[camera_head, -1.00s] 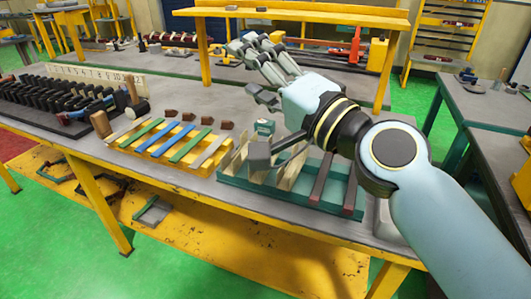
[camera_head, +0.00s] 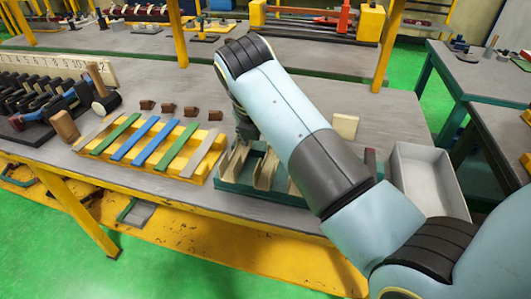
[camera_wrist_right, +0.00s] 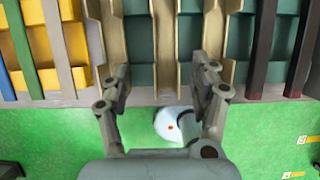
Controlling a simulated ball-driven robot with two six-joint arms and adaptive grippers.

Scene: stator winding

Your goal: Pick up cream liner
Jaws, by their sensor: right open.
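Cream liners (camera_head: 264,171) stand in the teal tray (camera_head: 232,187) in front of my right arm. They are long folded strips; in the right wrist view one cream liner (camera_wrist_right: 165,35) lies ahead, between the lines of my fingers. Another (camera_wrist_right: 105,38) is left of it and a third is at the right finger. My right gripper (camera_wrist_right: 162,82) is open and nothing shows gripped in it. In the head view it is a dark shape (camera_head: 245,127) at the tray's back, mostly hidden by my forearm. My left gripper is not visible.
A yellow rack (camera_head: 190,167) with green, blue and grey strips sits left of the tray. Several brown pieces (camera_head: 168,108) lie behind it. A cream block (camera_head: 345,127) and a grey bin (camera_head: 433,182) are right of my arm. The bench top behind is fairly clear.

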